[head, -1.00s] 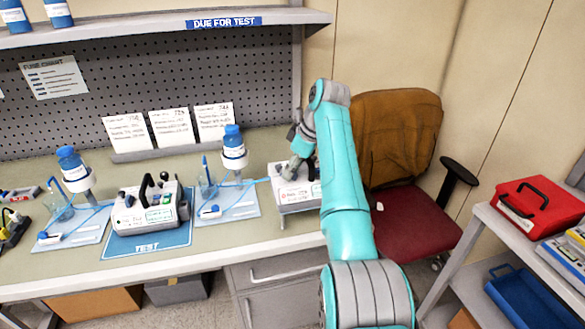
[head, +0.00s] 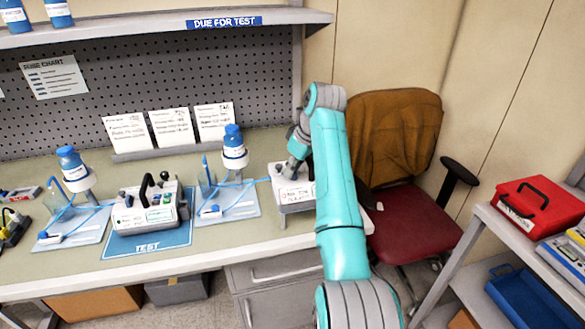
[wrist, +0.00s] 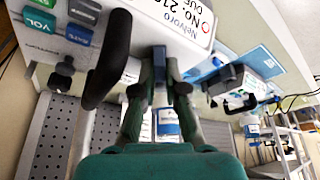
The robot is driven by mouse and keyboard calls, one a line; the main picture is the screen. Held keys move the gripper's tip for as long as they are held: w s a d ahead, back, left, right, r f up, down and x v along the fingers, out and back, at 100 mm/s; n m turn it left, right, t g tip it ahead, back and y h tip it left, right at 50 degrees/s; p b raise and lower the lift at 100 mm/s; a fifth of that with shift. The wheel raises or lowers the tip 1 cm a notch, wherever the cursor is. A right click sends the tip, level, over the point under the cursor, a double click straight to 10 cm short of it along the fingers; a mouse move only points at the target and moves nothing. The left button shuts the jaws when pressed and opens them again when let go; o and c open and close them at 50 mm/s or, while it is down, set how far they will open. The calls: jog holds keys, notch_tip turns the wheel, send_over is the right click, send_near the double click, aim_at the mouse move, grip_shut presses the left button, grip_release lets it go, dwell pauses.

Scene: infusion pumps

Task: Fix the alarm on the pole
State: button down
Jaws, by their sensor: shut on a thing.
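A white pump (head: 291,192) with a printed label stands on a raised stand at the right end of the bench. My gripper (wrist: 160,70) is at this pump, its fingers closed together just below the label in the wrist view. A small blue-grey part shows between the fingers; I cannot tell what it is. The pump (wrist: 180,15) fills the top of the wrist view, with a black handle (wrist: 108,60) beside my fingers and coloured buttons (wrist: 79,34) at its left. In the head view my arm hides the pump's right side. No pole is clearly identifiable.
Another pump (head: 145,208) sits on the blue TEST mat (head: 148,247). Trays with bottles and tubing (head: 236,203) flank it. A chair (head: 405,225) stands right of the bench. A cart holds a red case (head: 540,203) and a blue tray (head: 527,298).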

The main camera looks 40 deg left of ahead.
jog(key=m+t, duration=0.1)
jog(key=m, duration=0.2)
jog(key=shift+m+h, duration=0.3)
jog(key=shift+m+t+h, duration=0.3)
jog(key=shift+m+t, duration=0.5)
jog(key=shift+m, duration=1)
jog(key=c, duration=1.2)
grip_release()
jog(key=shift+s, duration=0.1)
jog(key=shift+r, duration=0.1)
jog(key=v, duration=1.1)
jog(key=shift+s+d+r, duration=0.1)
jog(key=shift+s+r, duration=0.05)
jog(key=shift+r, duration=0.2)
jog(key=shift+s, duration=0.1)
